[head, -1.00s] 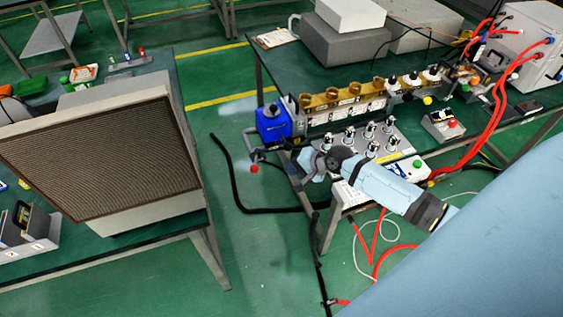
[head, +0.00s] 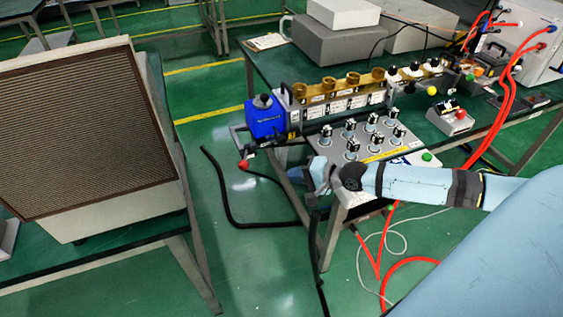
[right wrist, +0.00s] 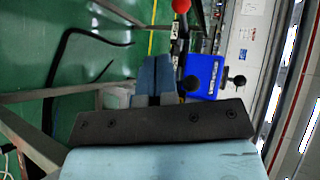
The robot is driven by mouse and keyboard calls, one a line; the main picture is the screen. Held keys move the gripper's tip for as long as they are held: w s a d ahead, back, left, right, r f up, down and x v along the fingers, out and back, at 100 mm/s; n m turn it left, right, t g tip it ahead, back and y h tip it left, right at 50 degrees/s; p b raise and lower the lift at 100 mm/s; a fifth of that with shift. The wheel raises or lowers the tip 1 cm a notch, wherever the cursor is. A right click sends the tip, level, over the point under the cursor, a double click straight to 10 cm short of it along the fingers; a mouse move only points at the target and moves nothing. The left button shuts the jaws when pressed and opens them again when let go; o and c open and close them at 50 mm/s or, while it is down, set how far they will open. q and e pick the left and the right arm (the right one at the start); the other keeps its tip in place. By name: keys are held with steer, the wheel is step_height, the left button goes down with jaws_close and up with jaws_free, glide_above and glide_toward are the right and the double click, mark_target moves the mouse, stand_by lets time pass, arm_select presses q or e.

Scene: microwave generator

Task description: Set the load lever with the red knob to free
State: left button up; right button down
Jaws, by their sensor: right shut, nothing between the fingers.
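The red knob (head: 244,164) sits on the end of a short dark lever in front of the blue box (head: 265,118), at the near left corner of the right-hand bench. The knob also shows at the top of the right wrist view (right wrist: 181,6), with the blue box (right wrist: 203,76) to its lower right. My right gripper (head: 302,173) is shut and empty, apart from the knob and to its right in the head view. Its closed fingers (right wrist: 155,75) point toward the knob side in the wrist view. My left gripper is out of view.
A grey panel with several black knobs (head: 345,150) lies right behind my right gripper. A bench leg (head: 333,235) and a black cable (head: 228,200) are below. A large grilled cabinet (head: 75,130) stands at left. Open green floor lies between the benches.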

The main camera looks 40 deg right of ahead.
mark_target(246, 168)
steer(key=r+x, duration=0.2)
steer(key=x, duration=1)
steer(key=shift+w+a+b, duration=0.15)
steer(key=shift+w+b, duration=0.25)
steer(key=shift+b, duration=0.05)
steer(key=shift+a, duration=0.1)
steer(key=shift+w+a+r+p, duration=0.2)
steer(key=shift+w+a+p, duration=0.15)
steer(key=shift+a+p, duration=0.25)
steer(key=shift+d, duration=0.1)
steer(key=shift+s, duration=0.1)
